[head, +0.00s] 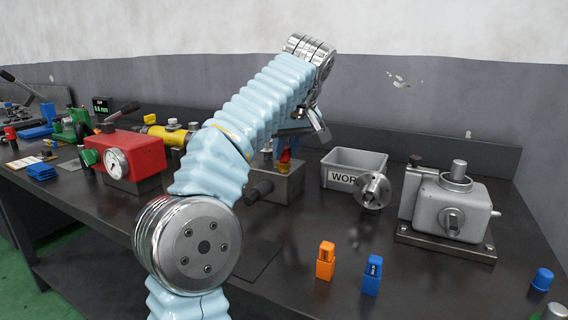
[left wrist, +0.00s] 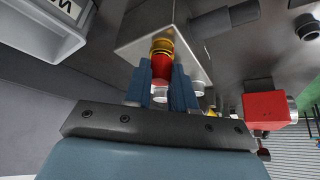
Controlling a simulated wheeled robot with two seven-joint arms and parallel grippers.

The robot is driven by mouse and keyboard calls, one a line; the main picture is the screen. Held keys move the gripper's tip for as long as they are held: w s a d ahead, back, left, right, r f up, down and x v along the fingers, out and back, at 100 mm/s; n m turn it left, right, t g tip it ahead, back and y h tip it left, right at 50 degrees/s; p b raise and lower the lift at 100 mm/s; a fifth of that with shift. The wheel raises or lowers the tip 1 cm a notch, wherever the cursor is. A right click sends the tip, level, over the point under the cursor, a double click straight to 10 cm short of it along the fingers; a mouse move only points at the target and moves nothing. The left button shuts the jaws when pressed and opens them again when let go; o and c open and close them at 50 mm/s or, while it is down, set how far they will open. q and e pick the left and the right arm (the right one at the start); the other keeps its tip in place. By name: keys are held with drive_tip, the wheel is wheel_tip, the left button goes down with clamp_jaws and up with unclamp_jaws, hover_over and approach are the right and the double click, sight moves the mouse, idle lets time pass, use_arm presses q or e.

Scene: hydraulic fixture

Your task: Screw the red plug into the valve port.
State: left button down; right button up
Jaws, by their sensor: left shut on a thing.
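In the head view the red plug (head: 285,167) shows just above the grey metal valve block (head: 285,188), under my left gripper (head: 287,148). The valve block (left wrist: 145,25) also fills the upper middle of the left wrist view. My right gripper is not in view.
A grey bin (head: 352,170) stands right of the block, with a round metal flange (head: 373,191) in front. A grey pump housing (head: 450,207) is further right. Orange (head: 326,261) and blue (head: 372,275) small blocks stand in front. A red gauge unit (head: 135,157) is left.

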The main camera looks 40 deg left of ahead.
use_arm(q)
drive_tip(key=shift+f, duration=0.1)
idle(0.7)
drive_tip(key=shift+m, duration=0.3)
drive_tip(key=shift+s+a+m+t+h, duration=0.2)
drive_tip(key=shift+m+t+h, duration=0.3)
drive_tip(key=shift+m, duration=0.5)
drive_tip(key=m, duration=0.1)
drive_tip(key=m+t+h+p, duration=0.1)
drive_tip(key=m, duration=0.1)
drive_tip(key=m+p, duration=0.1)
drive_tip(key=shift+s+a+r+t+h, duration=0.15)
drive_tip(key=shift+r+t+h, duration=0.1)
drive_tip(key=shift+t+h, duration=0.05)
drive_tip(key=shift+f+m+h, duration=0.15)
drive_tip(key=shift+m+h, duration=0.25)
drive_tip(key=shift+m, duration=0.6)
drive_tip(key=shift+f+m+h, duration=0.2)
drive_tip(key=shift+m+h, duration=0.1)
drive_tip(key=shift+m, duration=0.4)
